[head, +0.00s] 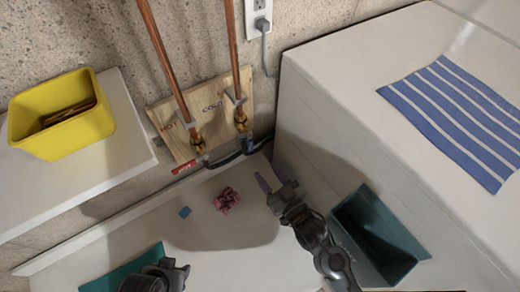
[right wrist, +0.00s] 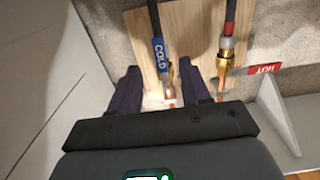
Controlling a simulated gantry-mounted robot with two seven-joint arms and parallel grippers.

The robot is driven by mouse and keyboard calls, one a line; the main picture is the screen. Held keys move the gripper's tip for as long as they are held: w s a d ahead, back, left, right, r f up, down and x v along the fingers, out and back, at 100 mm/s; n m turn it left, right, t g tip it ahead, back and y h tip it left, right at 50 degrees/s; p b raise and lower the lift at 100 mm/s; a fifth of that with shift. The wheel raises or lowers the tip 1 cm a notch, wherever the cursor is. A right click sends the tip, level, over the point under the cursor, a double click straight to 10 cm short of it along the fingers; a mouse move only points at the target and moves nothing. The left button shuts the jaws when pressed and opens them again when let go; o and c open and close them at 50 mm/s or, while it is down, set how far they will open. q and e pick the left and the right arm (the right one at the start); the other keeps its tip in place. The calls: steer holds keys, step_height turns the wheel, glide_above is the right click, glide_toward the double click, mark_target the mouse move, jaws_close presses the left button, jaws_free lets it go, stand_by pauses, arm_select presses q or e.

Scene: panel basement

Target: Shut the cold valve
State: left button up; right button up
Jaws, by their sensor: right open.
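The cold valve (head: 240,118) is a brass fitting under the right copper pipe, on a wooden board (head: 215,85) marked HOT and COLD. In the right wrist view, the cold valve (right wrist: 169,90) shows below a blue COLD tag (right wrist: 158,55); its lower part is bright and its handle position is hard to tell. My right gripper (head: 277,187) is open and empty, below and right of the valve in the head view, apart from it. In the wrist view its fingers (right wrist: 160,88) appear on either side of the valve. My left gripper (head: 174,270) is at the bottom edge, its jaws unclear.
The hot valve (head: 196,138) is just left of the cold one, with a red tag (head: 184,167) below. A white appliance (head: 310,110) stands close on the right. A teal bin (head: 375,235), pink item (head: 227,200) and blue block (head: 185,212) are below. A yellow bin (head: 50,140) sits left.

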mark_target(251, 150)
arm_select(q)
steer(key=b+x, duration=0.1)
steer(key=x, duration=0.1)
steer(key=b+x, duration=0.1)
steer(key=b, duration=0.1)
steer(key=s+b+x, duration=0.1)
steer(key=b+x, duration=0.1)
steer(key=shift+a+f, duration=0.1)
steer(key=shift+f, duration=0.35)
arm_select(e)
steer(key=x, duration=1)
steer(key=shift+w+d, duration=0.1)
steer(key=shift+d, duration=0.05)
arm_select(q)
steer(key=shift+f+b, duration=0.15)
steer(key=shift+b, duration=0.25)
arm_select(e)
steer(key=shift+w+a+r, duration=0.1)
steer(key=shift+w+a, duration=0.1)
steer(key=shift+w, duration=0.2)
steer(key=shift+c, duration=0.5)
jaws_close()
